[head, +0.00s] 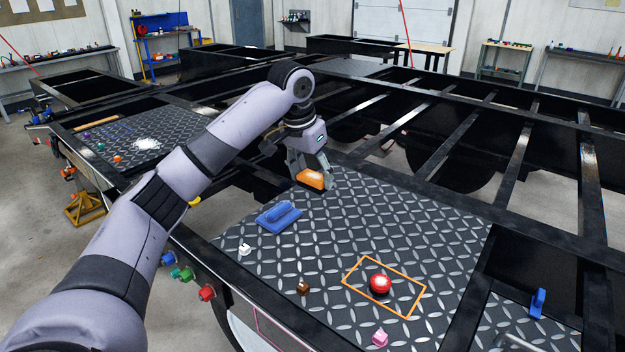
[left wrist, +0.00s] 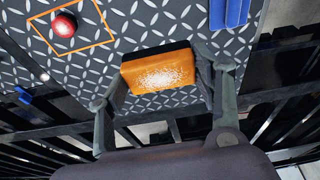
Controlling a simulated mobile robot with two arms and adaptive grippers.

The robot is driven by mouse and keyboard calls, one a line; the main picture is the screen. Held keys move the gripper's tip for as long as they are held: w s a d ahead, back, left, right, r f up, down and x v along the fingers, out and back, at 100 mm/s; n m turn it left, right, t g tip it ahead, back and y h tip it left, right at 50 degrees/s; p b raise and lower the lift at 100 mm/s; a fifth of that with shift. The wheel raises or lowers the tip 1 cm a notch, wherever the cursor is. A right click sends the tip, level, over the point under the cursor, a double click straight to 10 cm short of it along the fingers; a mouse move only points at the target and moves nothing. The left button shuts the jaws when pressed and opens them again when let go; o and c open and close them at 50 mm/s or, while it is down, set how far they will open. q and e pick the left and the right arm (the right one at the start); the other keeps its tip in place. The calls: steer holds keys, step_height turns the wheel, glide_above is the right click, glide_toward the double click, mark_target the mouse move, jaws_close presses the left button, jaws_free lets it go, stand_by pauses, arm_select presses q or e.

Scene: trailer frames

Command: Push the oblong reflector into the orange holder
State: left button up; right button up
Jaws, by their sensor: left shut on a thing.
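My left gripper (head: 314,182) is shut on an orange oblong block with a black backing, the oblong reflector (head: 310,179). It holds the reflector over the far edge of the diamond-plate deck. In the left wrist view the reflector (left wrist: 158,75) sits between both fingers of the left gripper (left wrist: 160,88), with a bright speckled glare on its orange face. A small orange piece (head: 68,172) is on the trailer's side at the far left; I cannot tell whether it is the orange holder. A thin orange outline (head: 411,314) lies on the deck around a red round light. My right gripper is not in view.
A blue block (head: 279,216), a white piece (head: 245,249), a brown piece (head: 303,288) and a pink piece (head: 380,338) are on the deck. The red light (head: 380,283) is inside the outline. Open frame beams lie beyond. Colored pieces, including a red one (head: 206,292), line the near side.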

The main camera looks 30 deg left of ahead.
arm_select(q)
steer(key=shift+d, duration=0.1)
steer(key=s+d+f, duration=0.5)
steer(key=s+d, duration=0.2)
steer(key=d, duration=0.2)
steer(key=s+d+f, duration=0.5)
steer(key=s+d, duration=0.3)
steer(key=d, duration=0.1)
steer(key=shift+s+d+f+n, duration=0.15)
steer(key=shift+d+n, duration=0.1)
steer(key=shift+n, duration=0.15)
